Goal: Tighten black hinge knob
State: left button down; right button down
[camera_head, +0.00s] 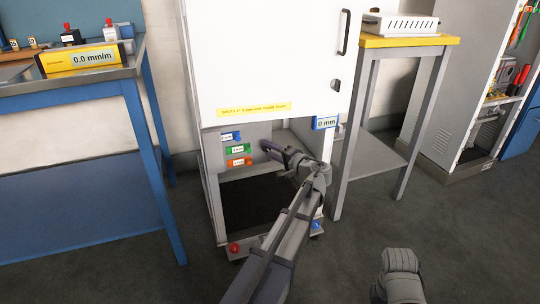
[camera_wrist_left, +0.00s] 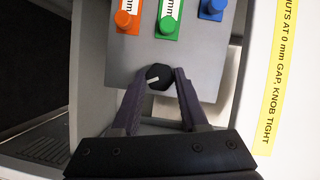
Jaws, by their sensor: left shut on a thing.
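The black hinge knob (camera_wrist_left: 157,77) is round with a pale pointer line and sits on a grey panel (camera_wrist_left: 195,80). My left gripper (camera_wrist_left: 158,84) is shut on it, one finger on each side. In the head view, my left gripper (camera_head: 268,148) reaches into the opening below the white cabinet door (camera_head: 260,55). The knob is mostly hidden there by the fingers. A yellow label (camera_wrist_left: 277,85) on the door reads "shuts at 0 mm gap, knob tight". A blue-framed display (camera_head: 326,123) reads 0 mm. Only a grey part of my right arm shows, at the bottom right.
Orange (camera_wrist_left: 127,18), green (camera_wrist_left: 169,22) and blue (camera_wrist_left: 212,8) tagged knobs sit beside the black one on the panel. A blue-legged bench (camera_head: 135,75) stands left, with a yellow 0.0 mm/m gauge (camera_head: 82,59). A yellow-edged stand (camera_head: 410,41) is close on the right.

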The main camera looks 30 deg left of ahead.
pick_arm(q)
jog(key=m+b, duration=0.1)
jog(key=m+y+b, duration=0.1)
jog(key=m, duration=0.1)
jog(key=shift+f+m+b, duration=0.3)
jog(key=shift+f+b, duration=0.05)
jog(key=shift+m+t+y+b, duration=0.4)
jog(key=shift+m+t+b, duration=0.15)
jog(key=shift+m, duration=0.25)
jog(key=shift+r, duration=0.1)
jog(key=shift+c, duration=2.2)
grip_release()
jog(key=v, duration=0.7)
jog(key=shift+d+b, duration=0.4)
jog(key=shift+b, duration=0.05)
jog(key=shift+s, duration=0.1)
